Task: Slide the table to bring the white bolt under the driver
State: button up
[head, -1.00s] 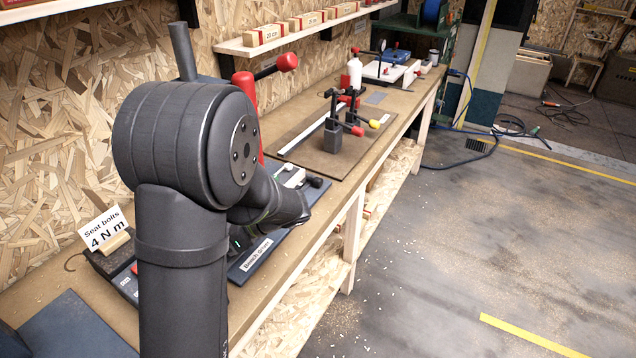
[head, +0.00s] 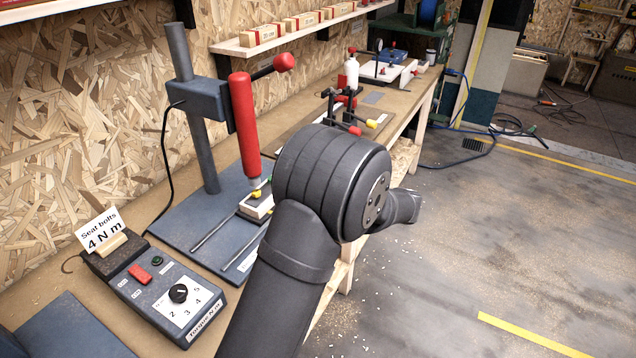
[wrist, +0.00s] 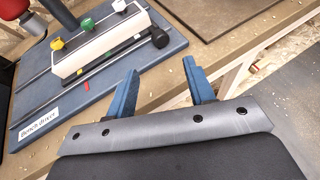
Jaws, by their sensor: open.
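The sliding table (wrist: 105,45) is a pale block on rails on the blue bench driver base (wrist: 25,100). It carries a yellow bolt (wrist: 57,44), a green bolt (wrist: 86,24) and a white bolt (wrist: 119,6) in a row. A black knob (wrist: 159,37) sits at its right side. The red driver (head: 245,130) points down, its tip close to the yellow bolt (head: 256,194) in the head view. My gripper (wrist: 162,88) is open and empty, with its blue fingers apart, nearer the camera than the knob and not touching it. In the head view my arm hides part of the table.
A torque box (head: 172,292) with a dial and a red switch stands left of the driver, beside a "Seat bolts 4 N m" card (head: 100,231). Clamps (head: 345,105) and a white bottle (head: 352,72) stand farther along the bench.

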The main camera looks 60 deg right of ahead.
jog(key=x, duration=1.2)
jog(key=shift+w+f, duration=0.25)
jog(key=shift+w, duration=0.05)
jog(key=shift+a, duration=0.1)
grip_shut()
